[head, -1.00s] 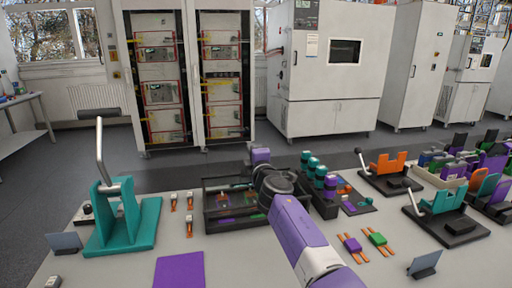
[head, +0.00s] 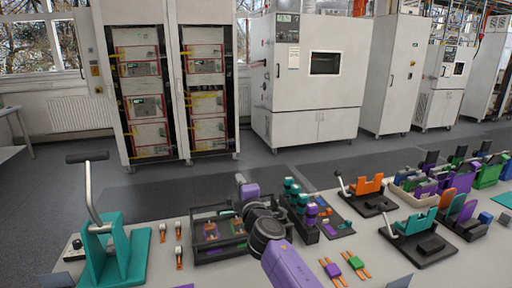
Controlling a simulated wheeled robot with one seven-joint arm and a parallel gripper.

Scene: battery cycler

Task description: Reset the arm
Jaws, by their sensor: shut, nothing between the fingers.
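My arm, purple and dark grey, reaches in from the bottom of the head view over the light table. Its dark wrist joint (head: 268,232) hangs over the right part of a black open tray (head: 215,257). A purple link shows beyond the wrist, near the tray's back edge. My gripper's fingers are hidden behind the arm, so I cannot see the jaws.
A teal lever press (head: 115,258) stands at the left. Several small orange-white parts (head: 178,244) lie left of the tray. Teal and purple cylinders (head: 296,197) stand right of the arm. Orange (head: 366,188) and teal (head: 414,224) fixtures stand farther right. Cabinets (head: 310,80) stand behind.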

